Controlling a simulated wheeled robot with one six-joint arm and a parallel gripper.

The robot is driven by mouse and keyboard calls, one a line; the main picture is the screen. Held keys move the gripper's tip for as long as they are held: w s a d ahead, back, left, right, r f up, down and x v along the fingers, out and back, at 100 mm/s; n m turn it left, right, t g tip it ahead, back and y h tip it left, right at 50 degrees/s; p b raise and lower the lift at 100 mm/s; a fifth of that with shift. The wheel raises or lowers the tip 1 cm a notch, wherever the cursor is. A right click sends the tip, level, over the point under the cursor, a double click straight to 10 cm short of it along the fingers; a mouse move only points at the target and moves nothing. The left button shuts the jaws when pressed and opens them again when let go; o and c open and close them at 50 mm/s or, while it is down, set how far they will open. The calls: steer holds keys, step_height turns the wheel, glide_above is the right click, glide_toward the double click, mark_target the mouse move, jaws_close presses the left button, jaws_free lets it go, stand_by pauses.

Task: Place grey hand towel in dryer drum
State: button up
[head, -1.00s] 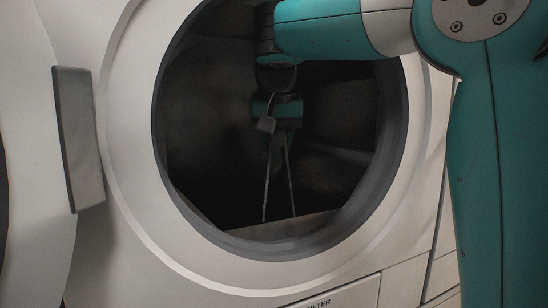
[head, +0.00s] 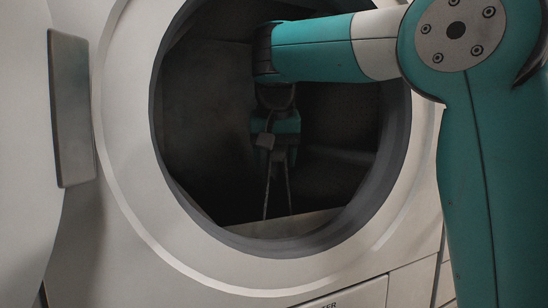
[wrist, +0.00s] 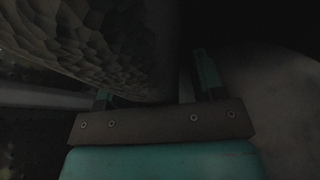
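The dryer drum (head: 215,150) is a dark cavity behind a round grey rim in the head view. My gripper (head: 277,214) hangs inside the opening, fingers pointing down, with the two thin fingers spread apart. In the wrist view my gripper (wrist: 152,88) also has its fingers apart on either side of a dark rounded shape. I cannot make out the grey hand towel for certain in any view. A dark surface with a cell-like pattern fills the upper left of the wrist view, and a paler mottled surface lies at right; I cannot tell whether either is cloth.
The white dryer front (head: 115,235) surrounds the opening, with the rim (head: 392,140) close around my arm. A panel with partly cut-off lettering (head: 345,298) is below.

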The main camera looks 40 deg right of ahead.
mark_target(278, 154)
steer(key=shift+r, duration=0.3)
steer(key=p+v, duration=0.3)
steer(key=shift+s+a+r+p, duration=0.2)
steer(key=shift+s+r+p, duration=0.05)
steer(key=shift+p, duration=0.05)
steer(key=s+a+p, duration=0.1)
steer(key=s+a, duration=0.1)
steer(key=s, duration=0.1)
steer(key=s+a+p, duration=0.1)
steer(key=s+a, duration=0.1)
steer(key=s, duration=0.1)
steer(key=s+a+f+p, duration=0.1)
steer(key=s+a, duration=0.1)
steer(key=s, duration=0.1)
steer(key=shift+s+a, duration=0.2)
stand_by(1.1)
